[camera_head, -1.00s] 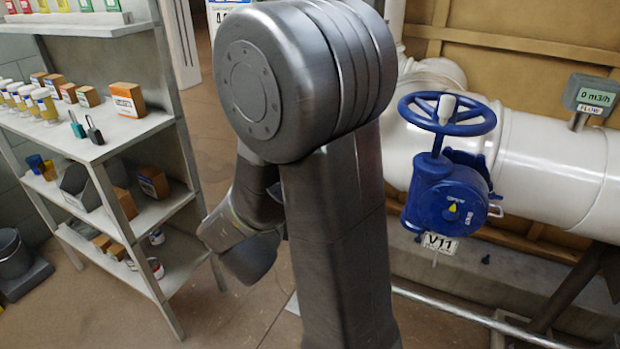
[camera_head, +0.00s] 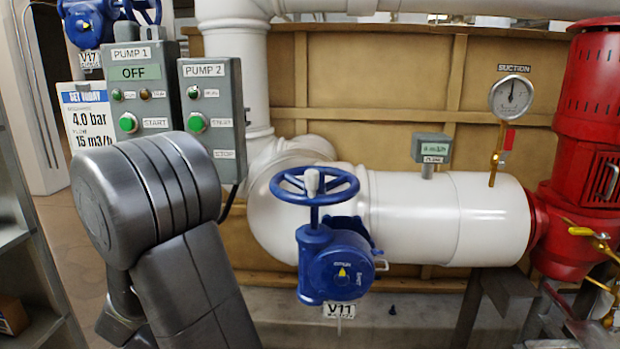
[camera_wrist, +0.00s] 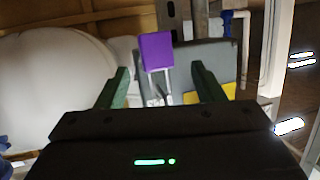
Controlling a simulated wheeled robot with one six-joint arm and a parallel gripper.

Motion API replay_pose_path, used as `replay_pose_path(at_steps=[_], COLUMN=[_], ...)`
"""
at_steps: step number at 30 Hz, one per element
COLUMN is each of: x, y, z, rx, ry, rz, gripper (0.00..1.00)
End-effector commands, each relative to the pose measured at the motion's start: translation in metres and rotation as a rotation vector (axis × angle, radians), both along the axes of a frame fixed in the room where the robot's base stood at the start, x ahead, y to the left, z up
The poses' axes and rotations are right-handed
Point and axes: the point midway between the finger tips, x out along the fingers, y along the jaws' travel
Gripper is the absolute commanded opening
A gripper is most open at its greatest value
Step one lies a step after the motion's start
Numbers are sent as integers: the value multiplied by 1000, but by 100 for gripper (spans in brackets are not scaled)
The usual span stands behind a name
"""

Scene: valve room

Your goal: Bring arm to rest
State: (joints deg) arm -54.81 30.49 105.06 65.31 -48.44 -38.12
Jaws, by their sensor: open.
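My arm (camera_head: 150,195) stands at the lower left of the head view, its large dark joint in front of the lower part of the pump control boxes. My gripper is out of sight in the head view. In the wrist view my gripper (camera_wrist: 160,75) is open, with its two green fingers apart. A purple block with a silver shackle, like a padlock (camera_wrist: 156,50), shows between the fingers in the picture, in front of a grey panel (camera_wrist: 205,62). I cannot tell how far it is from the fingers, and I see no contact.
The blue valve V11 (camera_head: 335,262) stands right of my arm, before the white pipe (camera_head: 420,215). The PUMP 1 (camera_head: 140,75) and PUMP 2 (camera_head: 207,85) boxes are behind the arm. A gauge (camera_head: 511,98) and red pump (camera_head: 595,120) are right. A shelf (camera_head: 30,270) edges the left.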

Motion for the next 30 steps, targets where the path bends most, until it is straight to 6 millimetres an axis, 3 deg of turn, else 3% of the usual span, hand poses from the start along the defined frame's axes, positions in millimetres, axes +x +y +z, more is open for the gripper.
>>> replay_pose_path(at_steps=[3, 10, 27, 30], x=[20, 41, 37, 29], y=[2, 6, 6, 5], z=[-6, -11, -9, -6], rx=[0, 0, -1, 1], ry=[0, 0, -2, -1], rz=[-3, -1, 0, 2], gripper=[62, 62, 62, 62])
